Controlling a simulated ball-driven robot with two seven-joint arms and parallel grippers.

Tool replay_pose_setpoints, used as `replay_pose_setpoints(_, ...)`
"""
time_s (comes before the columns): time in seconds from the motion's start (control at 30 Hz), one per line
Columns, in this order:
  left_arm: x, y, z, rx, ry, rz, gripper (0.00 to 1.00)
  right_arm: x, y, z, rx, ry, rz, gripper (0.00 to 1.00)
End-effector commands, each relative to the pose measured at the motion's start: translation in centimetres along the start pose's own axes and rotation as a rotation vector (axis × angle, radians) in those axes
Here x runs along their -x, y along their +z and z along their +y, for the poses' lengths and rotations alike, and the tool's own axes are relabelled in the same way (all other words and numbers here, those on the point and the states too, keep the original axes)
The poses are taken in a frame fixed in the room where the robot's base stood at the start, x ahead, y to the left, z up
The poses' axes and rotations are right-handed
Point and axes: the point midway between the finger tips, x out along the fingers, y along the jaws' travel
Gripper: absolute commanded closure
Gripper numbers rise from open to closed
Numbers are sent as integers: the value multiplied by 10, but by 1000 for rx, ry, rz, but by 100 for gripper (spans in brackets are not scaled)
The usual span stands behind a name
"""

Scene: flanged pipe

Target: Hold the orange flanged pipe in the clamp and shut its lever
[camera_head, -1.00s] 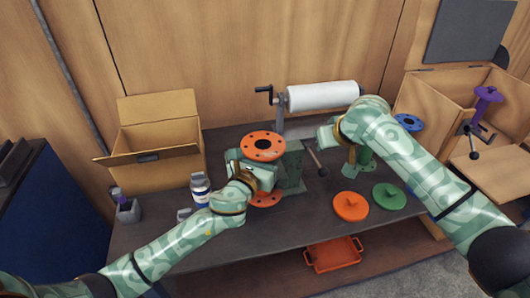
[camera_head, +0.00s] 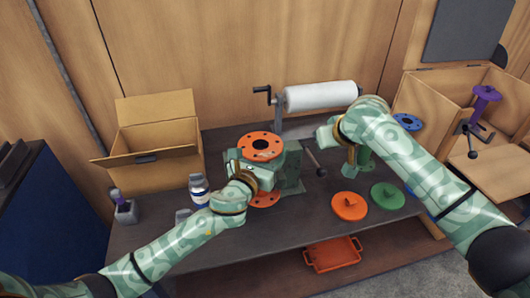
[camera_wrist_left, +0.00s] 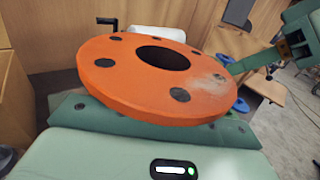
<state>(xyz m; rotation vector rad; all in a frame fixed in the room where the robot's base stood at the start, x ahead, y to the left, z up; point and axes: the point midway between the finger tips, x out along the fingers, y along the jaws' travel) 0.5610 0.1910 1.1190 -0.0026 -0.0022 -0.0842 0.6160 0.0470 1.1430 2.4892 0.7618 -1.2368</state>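The orange flanged pipe (camera_head: 261,146) stands upright beside the green clamp (camera_head: 291,168), its top flange level with the clamp's top. Its lower flange (camera_head: 264,200) shows below my left gripper (camera_head: 256,175). That gripper reaches the pipe between the flanges and appears shut on it; the fingers are hidden. In the left wrist view the top flange (camera_wrist_left: 160,78) covers the grip. The clamp's lever (camera_head: 321,171) slants down to the right, ending in a dark ball. My right gripper (camera_head: 328,138) hangs above and right of the lever, apart from it; its opening is unclear. Whether the pipe sits inside the jaws is hidden.
An orange disc (camera_head: 348,206) and a green disc (camera_head: 387,196) lie at the table's front right. A bottle (camera_head: 199,189) stands left of my left gripper. An open cardboard box (camera_head: 155,167) is at the left, a white roll (camera_head: 320,96) behind. An orange tray (camera_head: 332,256) is below.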

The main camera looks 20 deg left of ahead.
Motion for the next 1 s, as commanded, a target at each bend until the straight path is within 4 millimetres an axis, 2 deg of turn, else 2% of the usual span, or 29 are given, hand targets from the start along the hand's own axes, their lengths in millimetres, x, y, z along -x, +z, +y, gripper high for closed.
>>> replay_pose_setpoints(0.23, 3, -3, 1, -3, 3, 6, 32, 0, 0, 0, 0, 0, 0, 100)
replay_pose_setpoints(0.37, 19, -3, 1, -3, 1, 7, 32, 2, -2, 0, 0, 0, 1, 100)
replay_pose_setpoints(0.8, 131, -3, -1, -2, 0, 7, 32, 2, -1, 0, 0, 0, 0, 100)
replay_pose_setpoints(1.0, 157, -2, -2, -2, -1, 4, 32, 0, 0, 0, 0, 0, 0, 100)
